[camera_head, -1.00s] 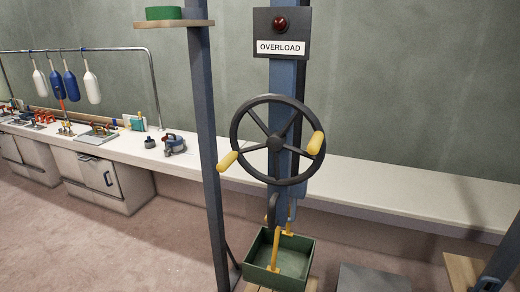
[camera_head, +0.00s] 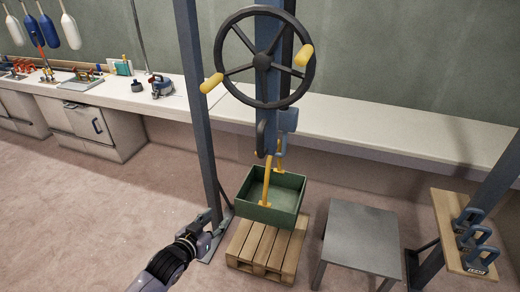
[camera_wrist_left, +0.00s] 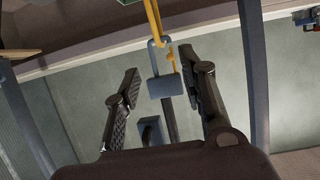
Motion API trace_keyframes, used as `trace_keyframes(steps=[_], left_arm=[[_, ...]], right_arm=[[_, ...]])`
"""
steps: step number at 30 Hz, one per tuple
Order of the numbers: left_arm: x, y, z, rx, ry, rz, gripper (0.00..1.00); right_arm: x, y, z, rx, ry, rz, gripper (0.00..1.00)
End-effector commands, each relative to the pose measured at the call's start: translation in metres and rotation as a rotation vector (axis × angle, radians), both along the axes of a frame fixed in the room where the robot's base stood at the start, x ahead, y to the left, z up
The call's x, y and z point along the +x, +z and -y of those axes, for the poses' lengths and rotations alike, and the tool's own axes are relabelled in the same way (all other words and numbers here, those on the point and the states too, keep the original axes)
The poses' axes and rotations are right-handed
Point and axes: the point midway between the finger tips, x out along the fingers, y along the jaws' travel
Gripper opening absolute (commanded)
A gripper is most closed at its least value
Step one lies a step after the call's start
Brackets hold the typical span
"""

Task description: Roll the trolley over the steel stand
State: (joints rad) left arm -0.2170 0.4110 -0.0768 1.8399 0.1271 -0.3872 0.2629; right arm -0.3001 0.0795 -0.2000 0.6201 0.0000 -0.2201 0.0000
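The steel stand (camera_head: 362,232) is a grey flat-topped table on the floor at the lower right. A blue upright (camera_head: 267,85) carries a black handwheel (camera_head: 228,71) with two yellow grips; I cannot tell whether this is part of the trolley. Below it a green bin (camera_head: 278,215) hangs on a yellow sling (camera_head: 266,184), over a wooden pallet (camera_head: 245,245) left of the stand. My left gripper (camera_head: 215,230) is low, left of the bin, by the post's foot. In the left wrist view its fingers (camera_wrist_left: 158,62) are apart, with a blue-grey hook block (camera_wrist_left: 165,86) showing between them. My right gripper is out of view.
A dark post (camera_head: 198,110) stands left of the handwheel. A wooden board with blue shackle-like pieces (camera_head: 467,240) stands right of the stand. A long white bench (camera_head: 400,145) runs along the wall. Floor is clear at the lower left.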

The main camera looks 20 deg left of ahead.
Motion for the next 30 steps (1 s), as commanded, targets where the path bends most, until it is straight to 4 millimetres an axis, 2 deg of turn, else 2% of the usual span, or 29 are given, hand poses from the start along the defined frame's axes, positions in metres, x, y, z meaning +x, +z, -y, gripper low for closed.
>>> trace_keyframes(steps=[1, 3, 6, 9, 12, 17, 23, 30], left_arm=[[0.007, 0.039, 0.008, -0.009, -0.025, 0.080, 0.38], [0.008, 0.089, 0.020, -0.027, -0.057, 0.168, 0.38], [0.002, 0.146, 0.036, -0.046, -0.102, 0.267, 0.38], [-0.006, 0.182, 0.048, -0.058, -0.134, 0.330, 0.38], [-0.011, 0.200, 0.054, -0.066, -0.151, 0.361, 0.38], [-0.003, 0.205, 0.057, -0.069, -0.154, 0.368, 0.38], [0.031, 0.207, 0.065, -0.067, -0.153, 0.369, 0.38], [0.081, 0.207, 0.077, -0.069, -0.153, 0.369, 0.38]], right_arm=[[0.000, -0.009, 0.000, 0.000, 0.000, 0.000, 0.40], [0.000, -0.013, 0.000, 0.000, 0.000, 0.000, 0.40], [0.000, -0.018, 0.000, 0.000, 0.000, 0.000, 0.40], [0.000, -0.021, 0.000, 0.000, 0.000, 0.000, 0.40], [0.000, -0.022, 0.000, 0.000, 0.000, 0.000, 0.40], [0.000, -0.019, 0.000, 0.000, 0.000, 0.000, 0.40], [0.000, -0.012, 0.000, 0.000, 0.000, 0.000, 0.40], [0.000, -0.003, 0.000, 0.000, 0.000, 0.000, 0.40]])
